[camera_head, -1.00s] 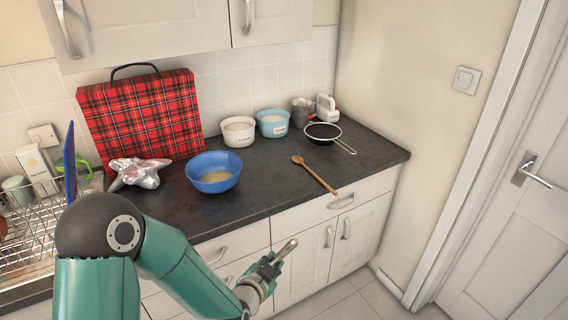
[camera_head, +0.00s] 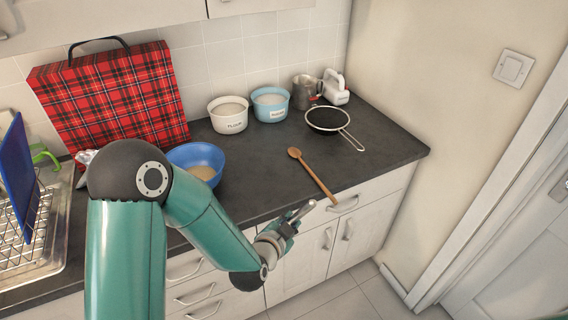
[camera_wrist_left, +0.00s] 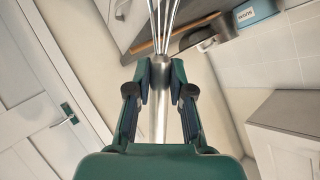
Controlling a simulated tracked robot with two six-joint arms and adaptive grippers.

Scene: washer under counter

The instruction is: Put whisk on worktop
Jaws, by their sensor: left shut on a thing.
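The whisk (camera_head: 304,208) is held in my left gripper (camera_head: 286,225), which is shut on its metal handle. In the left wrist view, the whisk handle (camera_wrist_left: 158,115) runs between the two fingers of my left gripper (camera_wrist_left: 160,75), with its wires toward the top edge. In the head view only a metal end shows, just in front of the front edge of the dark worktop (camera_head: 262,178). I cannot tell its exact height there. My right gripper is not in view.
A wooden spoon (camera_head: 315,178) lies near the front edge. A sieve (camera_head: 328,120), white flour pot (camera_head: 228,118), blue sugar pot (camera_head: 270,108), metal jug (camera_head: 305,90) and white mixer (camera_head: 336,88) stand behind. A blue bowl (camera_head: 205,160) is left. Bare worktop lies between bowl and spoon.

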